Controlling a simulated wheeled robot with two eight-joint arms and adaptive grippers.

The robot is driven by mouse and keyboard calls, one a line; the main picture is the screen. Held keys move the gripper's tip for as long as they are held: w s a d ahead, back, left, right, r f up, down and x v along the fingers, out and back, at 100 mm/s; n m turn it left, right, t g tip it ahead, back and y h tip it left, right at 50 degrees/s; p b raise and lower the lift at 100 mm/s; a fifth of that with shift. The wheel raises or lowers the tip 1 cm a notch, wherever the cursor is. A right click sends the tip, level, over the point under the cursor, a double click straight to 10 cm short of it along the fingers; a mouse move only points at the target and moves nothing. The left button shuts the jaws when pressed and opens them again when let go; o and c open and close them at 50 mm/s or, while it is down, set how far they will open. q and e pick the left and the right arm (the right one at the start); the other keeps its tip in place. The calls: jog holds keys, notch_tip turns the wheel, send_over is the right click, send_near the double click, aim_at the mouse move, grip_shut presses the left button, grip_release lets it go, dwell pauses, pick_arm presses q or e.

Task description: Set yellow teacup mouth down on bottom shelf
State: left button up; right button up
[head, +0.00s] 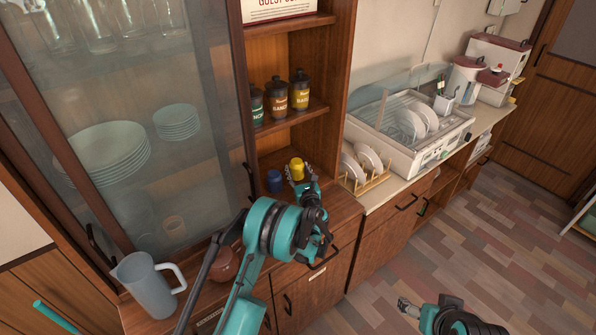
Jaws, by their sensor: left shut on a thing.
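The yellow teacup (297,167) is in the open bottom compartment of the wooden cabinet. My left gripper (300,174) reaches in from the front and is shut on it, with a finger on each side. The cup looks upright or inverted rather than lying on its side; it is too small to tell which way its mouth faces or whether it touches the bottom shelf (266,164). A blue cup (274,181) stands just left of it on that shelf. My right gripper (408,307) is low at the bottom right, over the floor, and too small to read.
Several bottles (277,97) stand on the shelf above. A glass cabinet door (185,80) is at the left. A pitcher (147,285) and a brown pot (224,264) are on the ledge. A plate rack (366,184) and dish dryer (404,143) stand on the right counter.

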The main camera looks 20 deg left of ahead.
pick_arm(q)
jog(key=shift+f, duration=0.15)
jog(key=shift+f+b, duration=0.25)
jog(key=shift+b, duration=0.15)
jog(key=o, duration=1.4)
jog(key=shift+o, duration=0.2)
jog(key=v, duration=1.2)
